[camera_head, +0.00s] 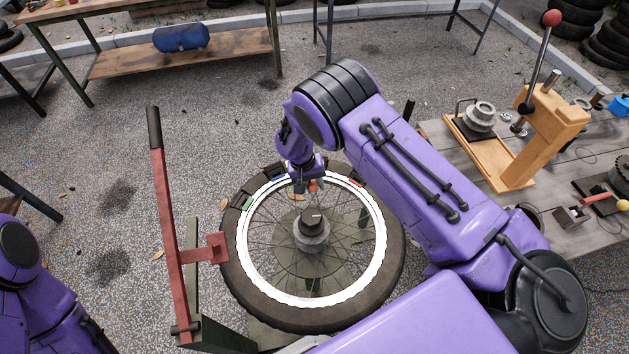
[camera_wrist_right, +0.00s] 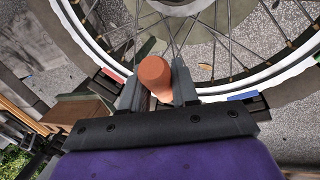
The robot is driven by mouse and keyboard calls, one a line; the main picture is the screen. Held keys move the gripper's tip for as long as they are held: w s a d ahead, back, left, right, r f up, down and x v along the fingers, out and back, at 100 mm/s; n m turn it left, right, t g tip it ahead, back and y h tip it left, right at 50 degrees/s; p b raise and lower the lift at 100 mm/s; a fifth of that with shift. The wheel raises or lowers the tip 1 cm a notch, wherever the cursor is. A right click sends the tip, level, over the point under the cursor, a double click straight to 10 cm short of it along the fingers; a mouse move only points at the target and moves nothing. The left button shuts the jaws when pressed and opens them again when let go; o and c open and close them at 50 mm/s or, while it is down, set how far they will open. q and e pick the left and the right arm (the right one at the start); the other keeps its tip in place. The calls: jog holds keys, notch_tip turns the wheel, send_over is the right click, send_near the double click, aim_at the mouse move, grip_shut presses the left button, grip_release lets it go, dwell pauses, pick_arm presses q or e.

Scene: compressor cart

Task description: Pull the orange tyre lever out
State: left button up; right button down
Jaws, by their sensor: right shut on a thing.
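The orange tyre lever (camera_head: 313,186) shows as a small orange spot at the far inner rim of the wheel (camera_head: 393,262) in the head view. In the right wrist view, the rounded orange end of the lever (camera_wrist_right: 154,72) sits between the two fingers of my right gripper (camera_wrist_right: 158,85). My right gripper (camera_head: 306,184) is shut on it at the rim. The rest of the lever is hidden by the gripper. The wheel lies flat on a stand, with a white rim and black tyre. My left gripper is out of view; only purple left arm links show at lower left.
Coloured pieces, including a green one (camera_head: 247,203), sit along the tyre's rim. A red lever arm with a black grip (camera_head: 168,210) stands left of the wheel. A wooden bench (camera_head: 570,235) with a press (camera_head: 545,130) is at right. Open gravel lies beyond the wheel.

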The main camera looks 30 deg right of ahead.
aim_at(313, 190)
jog(key=shift+s+a+r+p, duration=0.5)
jog(key=shift+s+r+p, duration=0.25)
jog(key=shift+s+a+r+p, duration=0.35)
jog(key=shift+s+r+p, duration=0.2)
jog(key=shift+p, duration=0.35)
jog(key=shift+s+a+r+p, duration=0.15)
jog(key=shift+s+a+p, duration=0.1)
jog(key=shift+s+p, duration=0.15)
